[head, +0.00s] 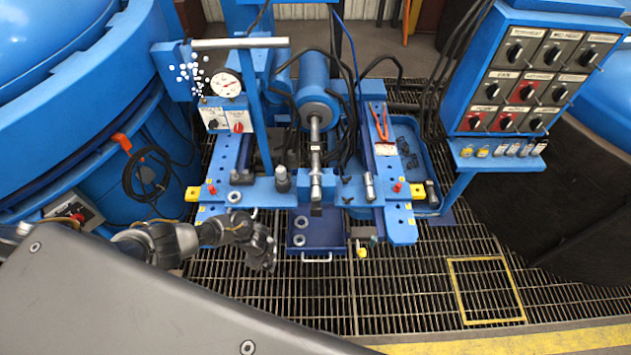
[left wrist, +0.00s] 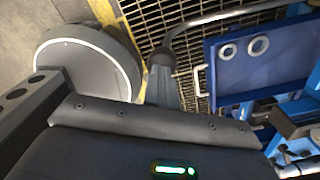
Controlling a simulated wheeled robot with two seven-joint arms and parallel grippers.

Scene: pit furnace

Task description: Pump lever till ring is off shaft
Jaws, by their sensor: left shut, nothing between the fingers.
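The grey metal shaft (head: 315,135) runs forward from a blue cylinder (head: 314,88) at the middle of the blue press. A metal collar that may be the ring (head: 316,178) sits around the shaft's near end at the crossbeam; I cannot tell how firmly. My left gripper (head: 266,252) is low in front of the press, left of the tray, shut and empty, well apart from the lever. My right gripper is out of view.
A blue tray (head: 325,241) holding two loose rings lies below the crossbeam; it also shows in the left wrist view (left wrist: 286,78). A blue control panel (head: 465,90) stands at right. Round blue furnace bodies flank the press. The grating (head: 390,300) in front is mostly clear.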

